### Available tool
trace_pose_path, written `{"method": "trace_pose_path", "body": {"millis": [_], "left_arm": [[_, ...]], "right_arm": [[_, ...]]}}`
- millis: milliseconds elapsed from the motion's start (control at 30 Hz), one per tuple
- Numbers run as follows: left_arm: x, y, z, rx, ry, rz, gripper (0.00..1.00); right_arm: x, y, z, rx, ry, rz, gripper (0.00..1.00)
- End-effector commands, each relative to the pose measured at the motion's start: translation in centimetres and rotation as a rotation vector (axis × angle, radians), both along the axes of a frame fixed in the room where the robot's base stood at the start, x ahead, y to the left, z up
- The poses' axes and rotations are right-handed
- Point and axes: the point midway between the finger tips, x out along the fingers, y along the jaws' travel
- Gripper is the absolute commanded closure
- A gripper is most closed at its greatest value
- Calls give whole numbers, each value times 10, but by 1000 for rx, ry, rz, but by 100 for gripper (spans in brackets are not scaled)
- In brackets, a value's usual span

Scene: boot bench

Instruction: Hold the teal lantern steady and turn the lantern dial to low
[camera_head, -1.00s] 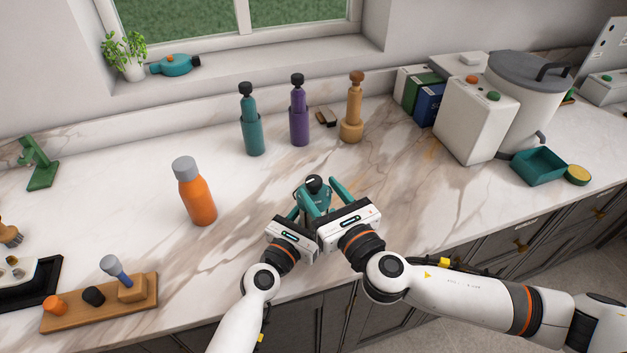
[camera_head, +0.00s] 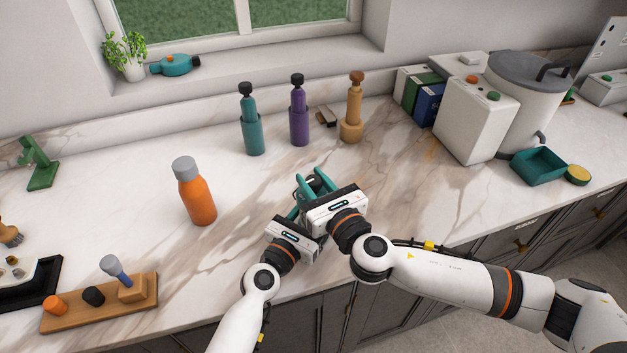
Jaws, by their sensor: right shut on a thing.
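The teal lantern stands on the marble counter near its front edge, almost wholly hidden behind my grippers. Its dark lantern dial (camera_head: 317,184) shows in part at the top, between the teal fingers of my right gripper (camera_head: 315,182). My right gripper is over the lantern and shut on the dial. My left gripper (camera_head: 295,211) is low at the lantern's left side, its fingers mostly hidden by its own body and the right gripper. I cannot tell how far they are closed. The dial's setting cannot be read.
An orange bottle (camera_head: 197,195) stands to the left. Teal (camera_head: 252,131), purple (camera_head: 299,118) and tan (camera_head: 351,117) bottle-like items stand behind. A wooden board (camera_head: 135,296) lies at the front left, a teal tray (camera_head: 538,167) at the right. The counter right of my grippers is clear.

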Motion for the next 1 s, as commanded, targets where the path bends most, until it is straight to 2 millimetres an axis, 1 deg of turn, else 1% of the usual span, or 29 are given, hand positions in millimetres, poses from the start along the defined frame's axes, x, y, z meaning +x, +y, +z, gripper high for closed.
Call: {"method": "trace_pose_path", "body": {"millis": [167, 367, 567, 1000], "left_arm": [[0, 1, 0, 0, 0, 2, 80], [0, 1, 0, 0, 0, 1, 80], [0, 0, 0, 0, 0, 1, 80], [0, 0, 0, 1, 0, 0, 80]], "right_arm": [[1, -1, 0, -1, -2, 26, 94], [1, -1, 0, -2, -3, 122, 94], [2, -1, 0, -1, -3, 284, 94], [3, -1, 0, 2, 1, 697, 94]]}}
